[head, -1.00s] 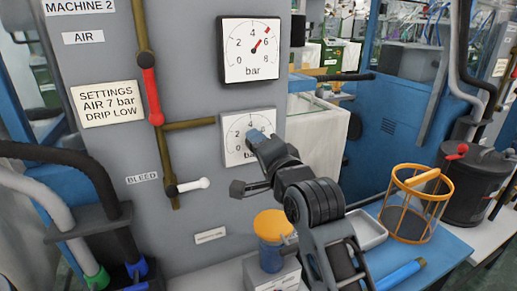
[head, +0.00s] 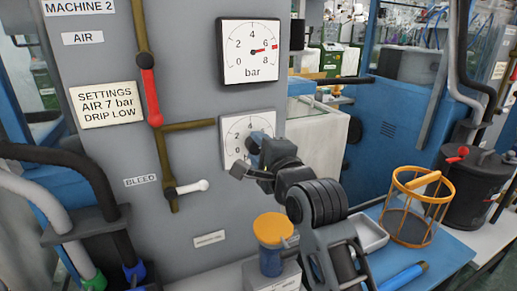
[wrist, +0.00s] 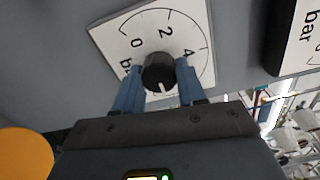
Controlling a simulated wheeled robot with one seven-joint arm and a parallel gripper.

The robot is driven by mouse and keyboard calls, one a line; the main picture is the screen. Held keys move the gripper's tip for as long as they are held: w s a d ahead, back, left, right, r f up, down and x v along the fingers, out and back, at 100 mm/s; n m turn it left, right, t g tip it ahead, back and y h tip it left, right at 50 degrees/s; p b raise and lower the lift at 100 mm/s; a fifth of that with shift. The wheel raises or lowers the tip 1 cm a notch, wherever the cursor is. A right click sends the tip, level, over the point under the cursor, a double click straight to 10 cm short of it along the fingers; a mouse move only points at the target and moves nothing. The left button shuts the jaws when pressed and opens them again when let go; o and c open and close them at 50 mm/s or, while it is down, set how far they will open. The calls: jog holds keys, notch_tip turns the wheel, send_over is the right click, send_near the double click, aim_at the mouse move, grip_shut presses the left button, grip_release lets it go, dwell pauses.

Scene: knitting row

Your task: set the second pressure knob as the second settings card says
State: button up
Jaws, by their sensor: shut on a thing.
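The settings card (head: 107,105) on the grey machine panel reads "SETTINGS AIR 7 bar DRIP LOW", below the labels "MACHINE 2" and "AIR". My gripper (head: 257,143) is shut on the knob, one blue finger on each side, as the wrist view shows. The knob's white mark points down in the wrist view. In the head view my gripper hides the knob and the plate's right part.
A pipe with a red lever (head: 150,95) and a white-tipped bleed lever (head: 192,186) is left of the dials. An orange-lidded jar (head: 272,230) stands below my arm. An orange wire basket (head: 420,200) and a grey tray (head: 370,235) are on the blue bench right.

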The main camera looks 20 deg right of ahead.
jog(key=shift+f, duration=0.1)
jog(key=o, duration=1.1)
jog(key=shift+c, duration=0.2)
jog(key=shift+s, duration=0.15)
jog(key=s+b, duration=0.1)
jog(key=s, duration=0.6)
jog(key=shift+s, duration=0.3)
